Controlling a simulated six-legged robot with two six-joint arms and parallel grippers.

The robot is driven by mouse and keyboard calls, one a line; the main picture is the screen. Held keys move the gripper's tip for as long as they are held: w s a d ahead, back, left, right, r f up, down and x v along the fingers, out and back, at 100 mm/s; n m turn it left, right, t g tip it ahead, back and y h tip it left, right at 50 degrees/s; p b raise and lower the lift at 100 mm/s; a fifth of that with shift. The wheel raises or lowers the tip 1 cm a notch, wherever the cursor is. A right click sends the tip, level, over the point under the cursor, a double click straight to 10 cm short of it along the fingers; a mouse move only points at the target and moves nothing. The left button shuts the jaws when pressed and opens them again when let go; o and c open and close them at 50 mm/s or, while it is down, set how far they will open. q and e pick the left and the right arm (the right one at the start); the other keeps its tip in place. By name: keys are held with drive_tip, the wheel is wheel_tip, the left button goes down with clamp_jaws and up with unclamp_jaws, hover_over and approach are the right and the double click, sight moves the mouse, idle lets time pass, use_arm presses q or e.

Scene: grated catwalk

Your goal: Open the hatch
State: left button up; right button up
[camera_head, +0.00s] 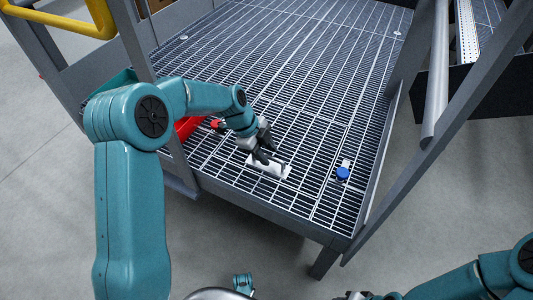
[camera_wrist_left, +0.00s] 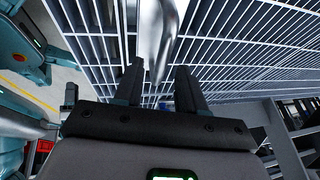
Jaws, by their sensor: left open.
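The grated floor (camera_head: 290,60) of the catwalk fills the head view. The hatch is probably a panel of this grating; I cannot make out its outline for sure. A pale metal handle or plate (camera_head: 275,172) lies on the grating near its front edge. My left gripper (camera_head: 266,157) is open right over it and partly hides it. In the left wrist view a shiny silver bar (camera_wrist_left: 160,30) reaches between the two open fingers (camera_wrist_left: 159,82); I cannot tell whether they touch it. My right arm shows at the bottom right, its gripper end (camera_head: 356,296) mostly cut off.
A blue-topped fitting (camera_head: 343,173) sits on the grating to the right. A red object (camera_head: 187,126) is partly hidden behind my left arm. Grey rails and posts (camera_head: 437,75) flank the platform, with a yellow rail (camera_head: 60,20) at top left. The far grating is clear.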

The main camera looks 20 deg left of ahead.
use_arm(q)
drive_tip(key=shift+f, duration=0.1)
clamp_jaws()
drive_tip(key=shift+w, duration=0.1)
drive_tip(key=w+r+p, duration=0.4)
drive_tip(key=r+p, duration=0.2)
drive_tip(key=r, duration=0.1)
drive_tip(key=w+r+p, duration=0.4)
drive_tip(key=r+p, duration=0.2)
drive_tip(key=r, duration=0.2)
drive_tip(key=shift+w+d, duration=0.25)
drive_tip(key=shift+w, duration=0.05)
drive_tip(key=shift+f, duration=0.1)
